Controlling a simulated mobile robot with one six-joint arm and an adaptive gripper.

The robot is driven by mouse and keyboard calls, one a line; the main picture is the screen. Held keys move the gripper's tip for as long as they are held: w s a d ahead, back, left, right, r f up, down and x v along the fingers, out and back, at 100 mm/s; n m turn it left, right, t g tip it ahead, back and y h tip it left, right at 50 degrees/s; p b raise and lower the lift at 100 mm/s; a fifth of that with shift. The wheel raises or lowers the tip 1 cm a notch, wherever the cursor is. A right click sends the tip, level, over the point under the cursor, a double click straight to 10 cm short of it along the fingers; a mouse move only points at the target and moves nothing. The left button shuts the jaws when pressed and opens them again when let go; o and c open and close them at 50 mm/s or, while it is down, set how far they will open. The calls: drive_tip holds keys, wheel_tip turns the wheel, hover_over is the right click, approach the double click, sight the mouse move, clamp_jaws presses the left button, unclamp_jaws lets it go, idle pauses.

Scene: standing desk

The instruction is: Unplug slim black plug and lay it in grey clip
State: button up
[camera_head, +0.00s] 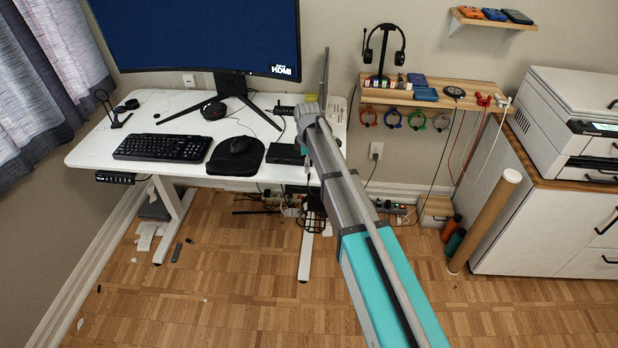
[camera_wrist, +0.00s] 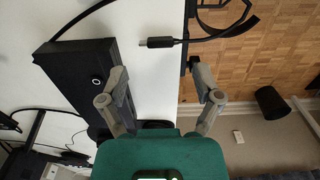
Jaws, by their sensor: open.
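A slim black plug (camera_wrist: 160,42) with a pale tip shows in the wrist view, over the white desk. Its tip points left toward a black box (camera_wrist: 62,62) and is apart from it. Its cable (camera_wrist: 225,32) curves right past the desk edge. My gripper (camera_wrist: 160,82) is open, its grey fingers spread wide with nothing between the tips. The plug is beyond the fingertips. Small dark parts (camera_wrist: 193,62) sit at the desk edge; I cannot tell whether one is the grey clip. In the head view my arm hides part of the desk's right end.
A wooden shelf (camera_head: 480,92) with hanging coloured rings is to the right. Power strips and cables lie under the desk. The front floor is mostly clear.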

sight(309, 175)
drive_tip(key=shift+f+b, duration=1.95)
drive_tip(key=shift+f, duration=0.2)
drive_tip(key=c, duration=0.7)
